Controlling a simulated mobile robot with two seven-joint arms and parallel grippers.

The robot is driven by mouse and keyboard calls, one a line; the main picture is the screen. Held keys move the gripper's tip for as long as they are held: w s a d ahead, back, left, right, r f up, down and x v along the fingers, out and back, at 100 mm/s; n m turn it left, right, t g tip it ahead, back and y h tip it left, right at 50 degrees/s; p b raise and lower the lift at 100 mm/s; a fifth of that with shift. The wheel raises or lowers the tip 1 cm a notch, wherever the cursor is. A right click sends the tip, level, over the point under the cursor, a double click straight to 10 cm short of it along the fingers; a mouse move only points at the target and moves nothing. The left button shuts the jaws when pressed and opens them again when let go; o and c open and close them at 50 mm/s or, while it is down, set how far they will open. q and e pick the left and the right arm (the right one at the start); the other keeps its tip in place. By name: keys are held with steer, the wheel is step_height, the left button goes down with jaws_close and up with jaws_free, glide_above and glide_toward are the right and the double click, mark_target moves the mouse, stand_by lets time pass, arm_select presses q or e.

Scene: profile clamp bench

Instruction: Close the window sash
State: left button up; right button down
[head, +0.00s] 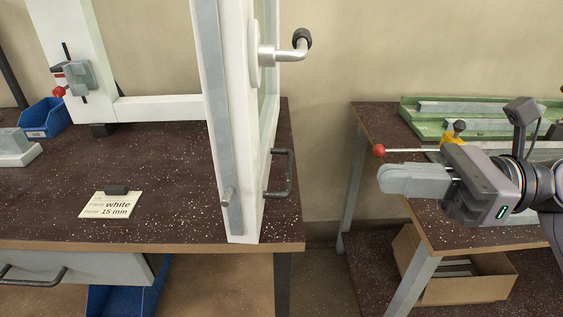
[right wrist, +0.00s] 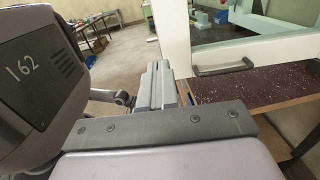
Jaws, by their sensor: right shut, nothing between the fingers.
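The white window sash (head: 243,120) stands open in the head view, swung out from the white frame (head: 160,108) with its edge towards me. A lever handle (head: 285,52) with a dark end sits high on its right face. A dark grey bow handle (head: 289,178) sits low on the same face. My right gripper (head: 382,180) is shut and empty, right of the sash and clear of the bow handle. In the right wrist view, the shut fingers (right wrist: 160,88) show in front of a white upright of the window (right wrist: 173,35), with the bow handle (right wrist: 225,69) to their right. My left gripper is not in view.
The speckled bench (head: 150,190) holds a paper card (head: 111,205), a blue bin (head: 44,118) and a clamp (head: 75,78). A second bench with a green fixture (head: 430,128) and a red-knobbed lever (head: 379,150) stands right. A gap separates the benches; a cardboard box (head: 465,290) sits below.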

steer(key=a, duration=0.1)
steer(key=p, duration=0.4)
glide_toward(253, 175)
steer(key=a, duration=0.5)
steer(key=shift+w+r, duration=0.2)
steer(key=shift+w, duration=0.1)
steer(key=shift+w+a+f, duration=0.1)
steer(key=shift+a+f, duration=0.05)
steer(key=shift+a, duration=0.75)
steer(key=shift+a, duration=0.15)
